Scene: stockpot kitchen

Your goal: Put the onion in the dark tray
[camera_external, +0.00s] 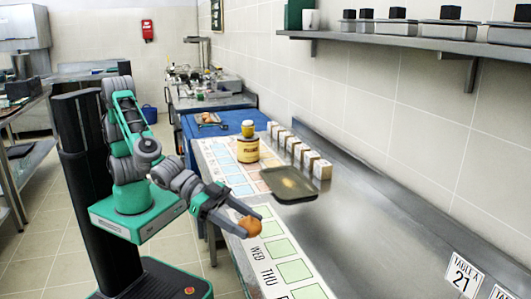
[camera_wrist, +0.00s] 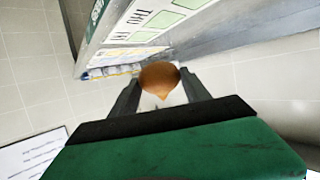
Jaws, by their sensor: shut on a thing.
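The onion (camera_external: 250,226) is round and orange-brown. My gripper (camera_external: 244,220) is shut on it and holds it above the near edge of the steel counter, over the printed weekday chart. In the wrist view the onion (camera_wrist: 160,79) sits between the two fingers of my gripper (camera_wrist: 161,90). The dark tray (camera_external: 289,184) lies flat on the counter, farther back and to the right of my gripper. The tray cannot be made out in the wrist view.
A row of several small white-fronted boxes (camera_external: 298,152) runs along the wall side. The counter (camera_external: 370,235) right of the tray is clear. A shelf (camera_external: 400,42) hangs above.

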